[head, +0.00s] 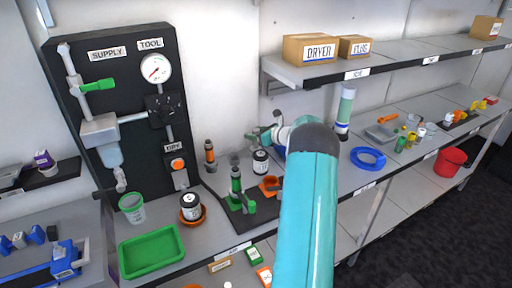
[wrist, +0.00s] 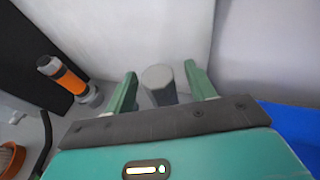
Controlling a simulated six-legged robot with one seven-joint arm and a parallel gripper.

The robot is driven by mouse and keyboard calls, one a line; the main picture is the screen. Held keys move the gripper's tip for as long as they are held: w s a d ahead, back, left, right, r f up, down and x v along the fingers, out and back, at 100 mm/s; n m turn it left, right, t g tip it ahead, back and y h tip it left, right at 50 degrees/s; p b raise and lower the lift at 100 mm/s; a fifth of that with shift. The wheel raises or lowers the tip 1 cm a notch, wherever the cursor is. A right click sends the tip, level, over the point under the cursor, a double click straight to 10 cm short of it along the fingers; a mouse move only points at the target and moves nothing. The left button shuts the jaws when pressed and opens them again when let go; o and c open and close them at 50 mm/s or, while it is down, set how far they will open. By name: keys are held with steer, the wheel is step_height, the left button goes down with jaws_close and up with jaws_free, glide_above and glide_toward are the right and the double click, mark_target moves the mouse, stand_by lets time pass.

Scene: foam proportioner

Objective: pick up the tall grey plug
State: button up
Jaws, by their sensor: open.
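The tall grey plug (wrist: 159,88) stands in the wrist view, its pale many-sided top towards the camera. It lies between the two green fingers of my gripper (wrist: 160,73), with a visible gap on each side. My gripper is open and no finger visibly touches the plug. The plug's lower part is hidden behind the gripper body. In the head view, a small grey piece (head: 234,160) near the wall appears to be the plug. My gripper (head: 254,138) is close to it there, partly hidden by my arm.
An orange-banded fitting (wrist: 63,76) stands left of the plug. In the head view, a green fitting (head: 236,187) and a white jar with a black lid (head: 260,162) stand close by. The black supply panel (head: 75,130) rises at left. A blue ring (head: 368,158) lies right.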

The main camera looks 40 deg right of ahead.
steer(key=shift+c, duration=0.4)
jaws_close()
steer(key=shift+r, duration=0.1)
